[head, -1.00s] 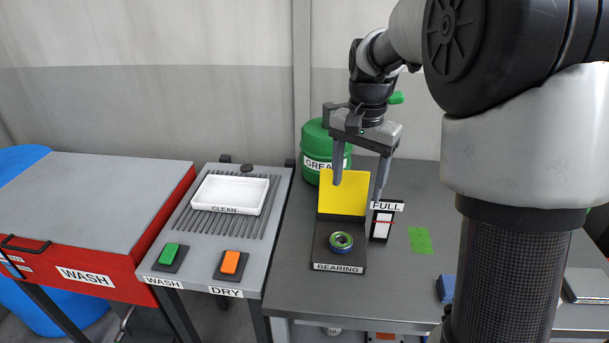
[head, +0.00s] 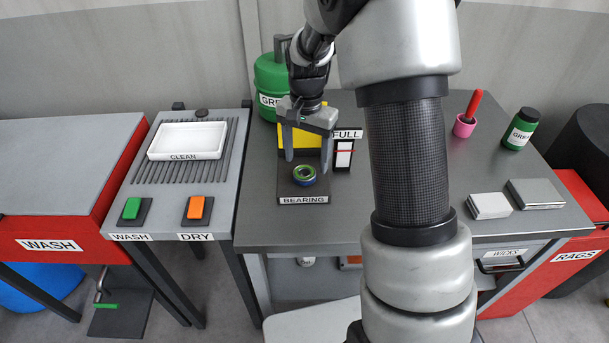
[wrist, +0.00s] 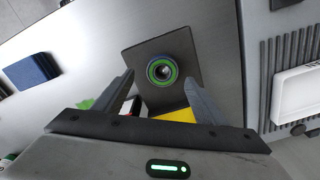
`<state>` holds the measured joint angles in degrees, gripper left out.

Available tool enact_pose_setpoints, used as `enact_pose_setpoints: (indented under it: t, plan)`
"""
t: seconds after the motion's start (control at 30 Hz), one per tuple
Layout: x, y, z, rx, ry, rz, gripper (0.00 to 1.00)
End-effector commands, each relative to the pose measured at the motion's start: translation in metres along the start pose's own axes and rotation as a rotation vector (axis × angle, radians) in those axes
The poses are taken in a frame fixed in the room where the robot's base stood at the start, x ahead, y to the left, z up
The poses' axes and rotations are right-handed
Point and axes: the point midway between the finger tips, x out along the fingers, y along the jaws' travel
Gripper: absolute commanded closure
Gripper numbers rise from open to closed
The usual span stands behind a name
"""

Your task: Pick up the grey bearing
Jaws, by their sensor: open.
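In the wrist view the bearing (wrist: 162,71) shows whole, near the tips of my open gripper (wrist: 158,77). No contact is visible.
A green grease can (head: 270,80) stands behind the stand, and a FULL gauge (head: 344,154) is close on its right. A white CLEAN tray (head: 187,141) is on the left. Bare table (head: 260,215) lies in front of the stand.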

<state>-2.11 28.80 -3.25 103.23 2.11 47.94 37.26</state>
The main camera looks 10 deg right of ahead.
Motion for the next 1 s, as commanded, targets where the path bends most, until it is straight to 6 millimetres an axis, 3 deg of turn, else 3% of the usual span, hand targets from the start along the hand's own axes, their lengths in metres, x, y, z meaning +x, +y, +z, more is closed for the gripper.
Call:
enact_pose_setpoints:
  t: [0.23, 0.57, 0.87, 1.0]
  plan:
    - [0.038, -0.004, 0.002, 0.000, -0.004, 0.003, 0.35]
    - [0.045, -0.004, 0.001, 0.000, -0.001, 0.001, 0.35]
    - [0.045, -0.004, 0.001, -0.001, -0.001, 0.001, 0.84]
    - [0.044, -0.005, 0.001, -0.001, 0.000, 0.000, 0.87]
